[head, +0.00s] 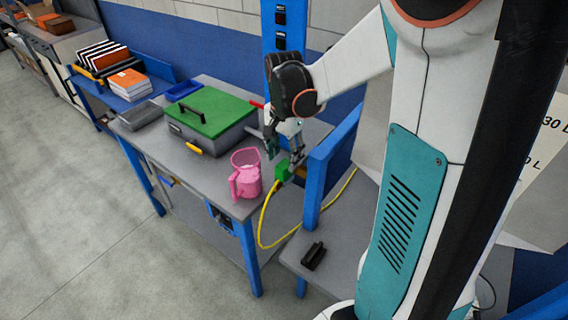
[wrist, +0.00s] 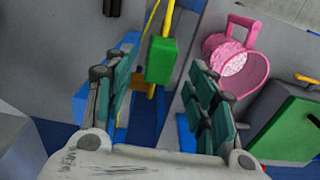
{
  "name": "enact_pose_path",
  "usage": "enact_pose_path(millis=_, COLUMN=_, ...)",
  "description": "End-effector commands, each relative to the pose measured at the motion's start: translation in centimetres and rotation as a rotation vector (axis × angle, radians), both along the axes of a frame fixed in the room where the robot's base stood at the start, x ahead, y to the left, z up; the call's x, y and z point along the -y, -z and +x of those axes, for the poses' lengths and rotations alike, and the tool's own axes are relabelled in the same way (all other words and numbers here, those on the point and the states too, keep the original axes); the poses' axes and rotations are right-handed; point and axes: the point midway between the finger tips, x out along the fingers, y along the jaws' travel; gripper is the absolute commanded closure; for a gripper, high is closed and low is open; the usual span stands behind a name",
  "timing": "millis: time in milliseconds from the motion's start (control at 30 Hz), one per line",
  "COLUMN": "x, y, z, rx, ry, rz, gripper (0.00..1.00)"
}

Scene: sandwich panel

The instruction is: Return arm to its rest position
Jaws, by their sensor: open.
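My gripper (head: 284,148) hangs from my arm above the right end of the grey workbench, pointing down. Its two teal-padded fingers are spread apart in the wrist view (wrist: 162,98), with nothing held between them. A green block-shaped connector (head: 284,171) with a yellow cable lies just below the fingertips in the head view. In the wrist view the green connector (wrist: 161,60) shows beyond the fingers, between their tips. I cannot tell whether a finger touches it.
A pink pitcher (head: 246,175) stands left of my gripper, near the bench's front edge. A grey case with a green lid (head: 208,110) sits behind it. A blue post (head: 316,185) rises close on the right. A black bracket (head: 313,256) lies on the lower surface.

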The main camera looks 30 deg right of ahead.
Motion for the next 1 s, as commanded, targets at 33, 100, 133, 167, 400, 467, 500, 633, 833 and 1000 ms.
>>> enact_pose_path(millis=33, x=0.0, y=-1.1, z=-0.1, rx=0.000, ry=0.000, rz=0.000, gripper=0.49)
enact_pose_path(millis=100, x=0.0, y=-2.4, z=-0.1, rx=0.000, ry=0.000, rz=0.000, gripper=0.49)
enact_pose_path(millis=133, x=0.0, y=-3.0, z=0.0, rx=0.000, ry=0.000, rz=0.000, gripper=0.49)
enact_pose_path(millis=167, x=0.0, y=-3.5, z=0.0, rx=0.000, ry=0.000, rz=0.000, gripper=0.49)
enact_pose_path(millis=400, x=0.0, y=-6.6, z=0.0, rx=0.000, ry=0.000, rz=0.000, gripper=0.49)
enact_pose_path(millis=467, x=0.0, y=-6.9, z=0.0, rx=0.000, ry=0.000, rz=0.000, gripper=0.49)
enact_pose_path(millis=500, x=0.0, y=-7.1, z=0.0, rx=0.000, ry=0.000, rz=0.000, gripper=0.49)
enact_pose_path(millis=633, x=0.0, y=-7.3, z=0.0, rx=0.000, ry=0.000, rz=0.000, gripper=0.49)
enact_pose_path(millis=833, x=-1.2, y=-7.6, z=-0.3, rx=0.019, ry=-0.048, rz=-0.011, gripper=0.49)
enact_pose_path(millis=1000, x=-5.6, y=-8.9, z=-1.6, rx=0.101, ry=-0.249, rz=-0.060, gripper=0.49)
